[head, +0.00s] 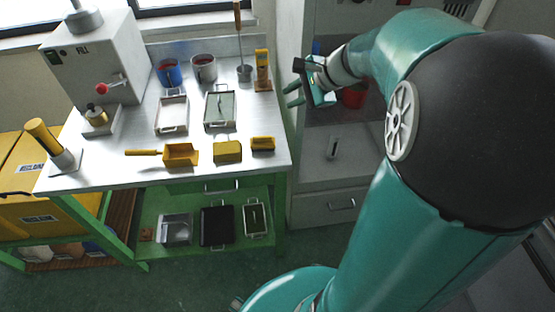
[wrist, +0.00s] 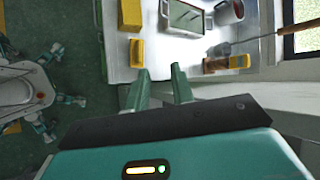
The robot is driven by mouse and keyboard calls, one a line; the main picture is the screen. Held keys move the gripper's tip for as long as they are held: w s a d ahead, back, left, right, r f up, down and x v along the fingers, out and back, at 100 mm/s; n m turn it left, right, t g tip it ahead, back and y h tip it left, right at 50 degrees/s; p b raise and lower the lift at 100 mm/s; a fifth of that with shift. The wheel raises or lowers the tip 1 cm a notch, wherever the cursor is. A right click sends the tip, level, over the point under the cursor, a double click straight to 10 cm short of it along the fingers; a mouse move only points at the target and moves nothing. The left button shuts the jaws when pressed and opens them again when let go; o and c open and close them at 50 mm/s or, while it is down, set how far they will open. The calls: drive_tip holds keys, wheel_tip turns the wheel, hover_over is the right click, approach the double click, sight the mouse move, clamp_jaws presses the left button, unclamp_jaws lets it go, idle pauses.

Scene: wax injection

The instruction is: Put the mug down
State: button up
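A blue mug (head: 169,72) and a grey metal mug (head: 204,69), both with reddish contents, stand upright at the back of the metal worktable (head: 105,160). The grey mug also shows at the top of the wrist view (wrist: 230,13). My gripper (head: 290,94) is right of the table, near the cabinet, with its fingers pointing left. In the wrist view, its fingertips (wrist: 160,70) are apart with nothing between them. A red container (head: 353,98) is behind my wrist on the cabinet side, partly hidden; I cannot tell whether it is a mug.
A grey machine (head: 98,60) stands at the table's back left. Two metal trays, a yellow scoop (head: 180,155) and yellow blocks (head: 228,151) occupy the tabletop. A ladle (head: 243,70) stands at the back right. The lower green shelf (head: 190,200) holds more trays. The tabletop's front left has bare room.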

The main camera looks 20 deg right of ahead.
drive_tip(key=s+a+r+n+h, duration=0.1)
drive_tip(key=s+a+n+h, duration=0.1)
drive_tip(key=s+a+n, duration=0.4)
drive_tip(key=s+a+r+n+g+h, duration=0.1)
drive_tip(key=s+a+n+h, duration=0.2)
drive_tip(key=s+a+n, duration=0.4)
drive_tip(key=s+n, duration=0.4)
drive_tip(key=s, duration=0.2)
drive_tip(key=shift+s+a+r+n+g, duration=0.15)
drive_tip(key=shift+r+n+g, duration=0.15)
